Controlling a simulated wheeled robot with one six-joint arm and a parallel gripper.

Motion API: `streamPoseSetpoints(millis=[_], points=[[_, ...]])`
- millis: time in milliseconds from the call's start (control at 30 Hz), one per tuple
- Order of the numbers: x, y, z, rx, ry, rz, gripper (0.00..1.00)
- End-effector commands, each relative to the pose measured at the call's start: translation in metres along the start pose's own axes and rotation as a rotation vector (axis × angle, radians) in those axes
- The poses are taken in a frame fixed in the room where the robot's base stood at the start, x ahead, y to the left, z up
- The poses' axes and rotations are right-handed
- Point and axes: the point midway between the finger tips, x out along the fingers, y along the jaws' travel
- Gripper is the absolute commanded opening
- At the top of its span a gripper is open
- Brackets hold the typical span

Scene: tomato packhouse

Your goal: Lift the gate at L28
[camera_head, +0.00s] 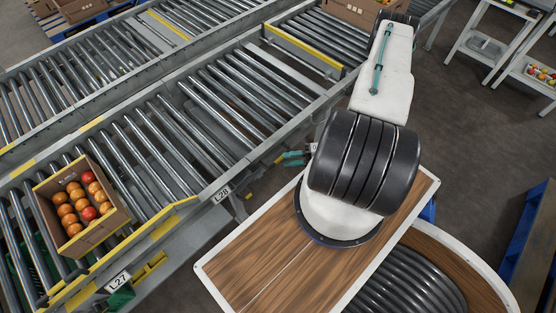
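The L28 label (221,194) is a white plate on the near side rail of the roller conveyor, just left of my arm's base. The roller section (228,105) behind and right of the label lies flat, level with the line. I cannot tell where the gate's edges or handle are. My white arm reaches from its base toward the top right, away from the label.
An open carton (110,222) of orange and red tomatoes sits on the rollers at left, near the L27 label (118,281). White shelves (490,45) stand at top right, with grey floor between.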

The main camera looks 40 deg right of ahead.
Motion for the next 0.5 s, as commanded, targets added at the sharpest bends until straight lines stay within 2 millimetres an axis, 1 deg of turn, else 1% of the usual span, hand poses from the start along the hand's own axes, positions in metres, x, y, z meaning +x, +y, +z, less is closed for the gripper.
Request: streamPoseSetpoints(millis=[33, 100, 233, 367, 500], points=[[0.01, 0.0, -0.001, -0.001, 0.006, 0.0, 0.34], [0.021, 0.0, -0.001, -0.001, 0.006, 0.0, 0.34], [0.037, 0.001, -0.001, -0.002, 0.005, 0.001, 0.34], [0.046, 0.0, -0.001, -0.002, 0.004, 0.0, 0.34], [0.049, 0.0, -0.001, -0.002, 0.002, 0.0, 0.34]])
